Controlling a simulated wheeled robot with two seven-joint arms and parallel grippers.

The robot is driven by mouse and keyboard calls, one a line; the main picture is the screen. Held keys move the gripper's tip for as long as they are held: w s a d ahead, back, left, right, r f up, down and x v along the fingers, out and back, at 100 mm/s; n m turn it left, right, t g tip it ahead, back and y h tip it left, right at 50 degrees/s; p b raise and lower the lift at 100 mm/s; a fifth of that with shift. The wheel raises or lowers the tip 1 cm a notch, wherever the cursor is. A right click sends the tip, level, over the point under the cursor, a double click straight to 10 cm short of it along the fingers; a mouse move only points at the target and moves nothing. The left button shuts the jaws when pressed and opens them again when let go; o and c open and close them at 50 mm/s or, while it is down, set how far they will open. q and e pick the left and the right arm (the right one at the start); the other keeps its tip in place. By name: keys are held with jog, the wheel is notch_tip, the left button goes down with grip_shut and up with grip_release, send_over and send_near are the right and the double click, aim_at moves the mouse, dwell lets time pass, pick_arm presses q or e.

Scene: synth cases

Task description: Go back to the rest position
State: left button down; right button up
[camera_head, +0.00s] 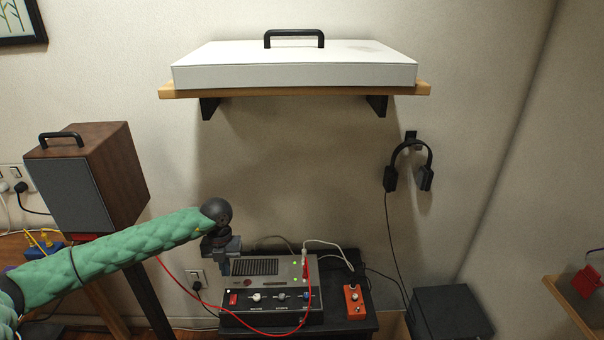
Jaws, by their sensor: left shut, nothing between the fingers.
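My left arm, in a green quilted sleeve, comes in from the left in the head view. My left gripper (222,266) points down at the left rear of a grey and black synth box (268,279). It is shut and holds nothing. From this view I cannot tell whether it touches the box. My right gripper is not in view. The synth has a red switch, several knobs and a green light, with red and white cables at its right side.
A white case (295,72) with a black handle lies on a wall shelf (425,90). A wooden speaker (75,190) stands left, beside my arm. Headphones (390,178) hang on the wall. An orange pedal (354,301) sits right of the synth, and a black box (450,312) stands lower right.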

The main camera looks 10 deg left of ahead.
pick_arm(q)
jog(key=s+d+m+t+h, duration=0.1)
jog(key=s+d+t+h, duration=0.15)
jog(key=d+h, duration=1.3)
jog(key=s+d+r+n+t+h, duration=0.2)
jog(key=d+r+n+t, duration=0.65)
jog(key=d+r, duration=0.7)
jog(key=s+a+f+n+t+y, duration=0.25)
jog(key=a+f+n+y, duration=0.3)
jog(key=n+y, duration=0.4)
jog(key=s+a+f+n+t+y, duration=0.25)
jog(key=a+f+n+y, duration=0.35)
jog(key=n+y, duration=0.4)
jog(key=s+a+f+n+g+h, duration=0.15)
jog(key=s+f+g, duration=0.4)
jog(key=s, duration=0.55)
jog(key=s+a+f+n+g, duration=0.15)
jog(key=s+f+g, duration=0.4)
jog(key=s, duration=0.65)
jog(key=s+d+f+g, duration=0.1)
jog(key=s+d+f, duration=0.1)
jog(key=f, duration=1.7)
jog(key=s+d+f+g, duration=0.1)
jog(key=s+d+f, duration=0.1)
jog(key=f, duration=1.8)
jog(key=shift+s+f+n+h, duration=0.15)
jog(key=shift+f+n+h, duration=0.15)
jog(key=shift+n+h, duration=0.15)
